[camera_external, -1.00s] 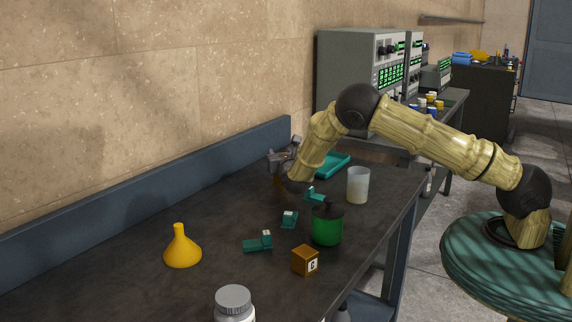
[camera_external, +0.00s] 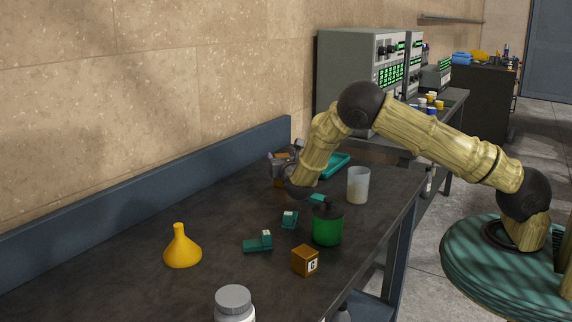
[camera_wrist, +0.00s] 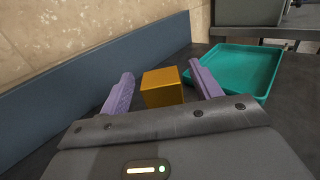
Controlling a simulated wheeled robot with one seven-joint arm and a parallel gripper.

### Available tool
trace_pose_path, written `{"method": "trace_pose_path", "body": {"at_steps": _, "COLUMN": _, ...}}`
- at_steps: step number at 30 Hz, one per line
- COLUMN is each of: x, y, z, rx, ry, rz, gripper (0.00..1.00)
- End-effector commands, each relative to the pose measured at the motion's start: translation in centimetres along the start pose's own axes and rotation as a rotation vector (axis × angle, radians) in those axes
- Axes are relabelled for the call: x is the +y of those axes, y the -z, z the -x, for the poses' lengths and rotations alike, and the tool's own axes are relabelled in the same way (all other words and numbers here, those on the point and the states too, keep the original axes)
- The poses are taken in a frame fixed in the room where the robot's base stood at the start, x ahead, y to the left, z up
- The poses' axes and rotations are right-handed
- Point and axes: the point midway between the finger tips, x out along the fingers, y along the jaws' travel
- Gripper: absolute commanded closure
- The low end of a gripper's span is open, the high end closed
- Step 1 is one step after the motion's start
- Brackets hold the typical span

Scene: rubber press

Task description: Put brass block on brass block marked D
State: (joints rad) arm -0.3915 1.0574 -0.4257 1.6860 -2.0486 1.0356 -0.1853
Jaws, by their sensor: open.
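A plain brass block (camera_wrist: 162,87) stands on the table between my gripper's two fingers in the wrist view, with a gap showing on each side. My gripper (camera_wrist: 162,68) is open around it; contact does not show. In the external view my gripper (camera_external: 284,170) is low at the far end of the table, and it mostly hides that block. A second brass block (camera_external: 305,261) with a white label stands at the near right edge. Its letter looks like C or G, not clearly D. Nothing is on top of it.
A teal tray (camera_wrist: 243,72) lies right of my gripper. A white cup (camera_external: 358,185), a green pot (camera_external: 327,226), small teal pieces (camera_external: 258,244), a yellow funnel (camera_external: 182,248) and a white jar (camera_external: 234,302) stand on the table. A blue wall board (camera_wrist: 60,105) runs along the left.

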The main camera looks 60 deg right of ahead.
Motion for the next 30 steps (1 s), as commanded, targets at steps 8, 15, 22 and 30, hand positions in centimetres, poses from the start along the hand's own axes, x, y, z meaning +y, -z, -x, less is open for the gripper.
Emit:
{"method": "trace_pose_path", "body": {"at_steps": 8, "x": 0.0, "y": -4.0, "z": 1.7, "rx": -0.003, "ry": 0.000, "rz": -0.005, "gripper": 0.37}}
{"method": "trace_pose_path", "body": {"at_steps": 15, "x": 0.0, "y": -6.8, "z": 1.7, "rx": -0.001, "ry": 0.000, "rz": -0.001, "gripper": 0.37}}
{"method": "trace_pose_path", "body": {"at_steps": 22, "x": 0.0, "y": -7.0, "z": 1.7, "rx": 0.000, "ry": 0.000, "rz": 0.001, "gripper": 0.37}}
{"method": "trace_pose_path", "body": {"at_steps": 30, "x": 0.0, "y": -7.0, "z": 1.7, "rx": 0.000, "ry": 0.000, "rz": 0.000, "gripper": 0.37}}
